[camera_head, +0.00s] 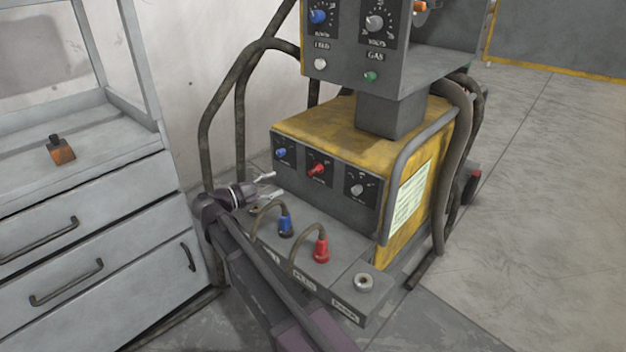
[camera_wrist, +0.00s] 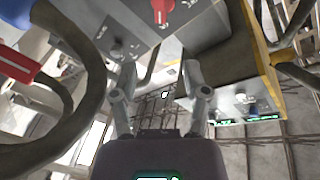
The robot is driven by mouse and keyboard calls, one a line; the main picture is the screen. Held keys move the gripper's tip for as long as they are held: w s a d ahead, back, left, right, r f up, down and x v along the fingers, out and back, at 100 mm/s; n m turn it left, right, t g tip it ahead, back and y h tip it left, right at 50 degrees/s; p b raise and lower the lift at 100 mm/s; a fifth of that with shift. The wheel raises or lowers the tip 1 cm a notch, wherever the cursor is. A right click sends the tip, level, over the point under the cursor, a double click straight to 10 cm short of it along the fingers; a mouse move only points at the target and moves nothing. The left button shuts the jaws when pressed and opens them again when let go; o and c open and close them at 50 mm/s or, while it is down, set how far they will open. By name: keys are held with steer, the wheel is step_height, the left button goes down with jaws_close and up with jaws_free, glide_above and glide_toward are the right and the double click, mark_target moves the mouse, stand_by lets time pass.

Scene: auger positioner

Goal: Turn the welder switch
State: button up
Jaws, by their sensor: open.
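The welder (camera_head: 405,215) is a yellow box with a dark front panel. The panel carries a blue knob (camera_head: 281,153), a red switch (camera_head: 318,169) and a grey knob (camera_head: 357,188). Which of these is the welder switch is not labelled legibly. My gripper (camera_head: 272,185) is open and empty, just in front of the panel's left part, below and left of the red switch and apart from it. In the wrist view, the two fingers of my gripper (camera_wrist: 160,72) are spread, and a red switch (camera_wrist: 161,11) shows at the top, beyond the fingertips.
A blue plug (camera_head: 286,226) and a red plug (camera_head: 321,249) with cables stand on the ledge near my arm. A control box (camera_head: 425,65) with knobs overhangs the welder. Thick hoses (camera_head: 222,95) loop at left. A grey drawer cabinet (camera_head: 90,235) stands left. The floor at right is clear.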

mark_target(315, 169)
steer(key=shift+a, duration=0.25)
steer(key=shift+d, duration=0.15)
steer(key=x, duration=1.3)
steer(key=shift+w+d+r, duration=0.1)
steer(key=shift+w+d, duration=0.1)
steer(key=shift+w, duration=0.05)
jaws_close()
